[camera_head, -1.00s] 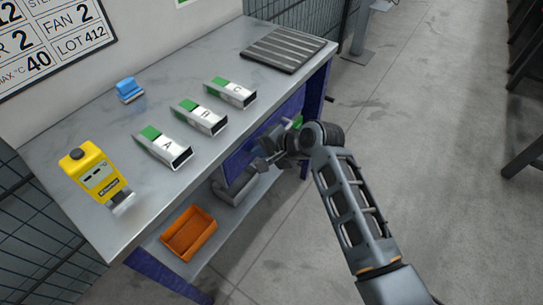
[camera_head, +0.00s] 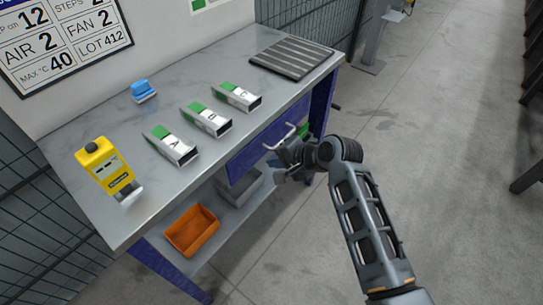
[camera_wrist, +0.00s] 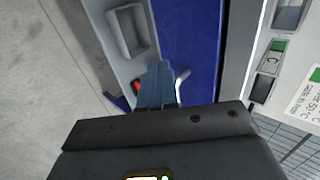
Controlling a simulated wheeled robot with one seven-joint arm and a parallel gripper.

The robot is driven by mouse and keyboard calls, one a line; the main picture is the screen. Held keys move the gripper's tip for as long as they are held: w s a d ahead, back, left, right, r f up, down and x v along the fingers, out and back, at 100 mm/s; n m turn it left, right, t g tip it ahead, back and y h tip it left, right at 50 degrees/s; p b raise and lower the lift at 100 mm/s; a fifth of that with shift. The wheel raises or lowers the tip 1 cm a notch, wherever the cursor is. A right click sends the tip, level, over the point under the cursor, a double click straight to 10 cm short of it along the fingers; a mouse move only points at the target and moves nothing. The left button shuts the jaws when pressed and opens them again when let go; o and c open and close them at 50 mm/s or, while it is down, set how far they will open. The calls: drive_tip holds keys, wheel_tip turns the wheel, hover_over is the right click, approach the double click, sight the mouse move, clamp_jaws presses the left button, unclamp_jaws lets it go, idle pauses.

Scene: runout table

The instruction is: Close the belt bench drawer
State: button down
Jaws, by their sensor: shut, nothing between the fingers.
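The belt bench (camera_head: 190,75) has a grey top and blue legs. Its drawer has a blue front (camera_head: 248,152) just under the top's right edge, with a pale bar handle (camera_head: 281,138). I see no open drawer interior, but I cannot tell whether the front is fully flush. My gripper (camera_head: 273,168) is shut and empty, just outside the drawer front and below the handle. In the wrist view the shut fingers (camera_wrist: 157,78) lie beside the blue front (camera_wrist: 187,40), and the handle (camera_wrist: 183,78) shows just right of them. Contact is unclear.
An orange bin (camera_head: 192,231) and a grey bin (camera_head: 240,187) stand on the lower shelf. Holders A, B and C (camera_head: 206,120), a yellow device (camera_head: 107,172), a blue item (camera_head: 143,91) and a ribbed mat (camera_head: 292,57) are on top.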

drive_tip(key=v, duration=0.9)
drive_tip(key=s+d+f+n+t+h, duration=0.15)
drive_tip(key=s+d+f, duration=0.25)
drive_tip(key=s, duration=0.7)
drive_tip(key=s+d+f+t+h, duration=0.3)
drive_tip(key=s+d, duration=0.1)
drive_tip(key=s, duration=0.7)
drive_tip(key=s+d+r+n+t+h, duration=0.1)
drive_tip(key=s+d+r+n+t, duration=0.1)
drive_tip(key=s+r, duration=0.6)
drive_tip(key=s+d+r+n+t+h, duration=0.1)
drive_tip(key=s+d+r+n+t, duration=0.1)
drive_tip(key=s+r+n, duration=0.3)
drive_tip(key=s+r, duration=0.4)
drive_tip(key=s, duration=0.3)
drive_tip(key=shift+d+r, duration=0.2)
drive_tip(key=shift+d, duration=0.1)
drive_tip(key=shift+s+h, duration=0.15)
drive_tip(key=shift+h, duration=0.1)
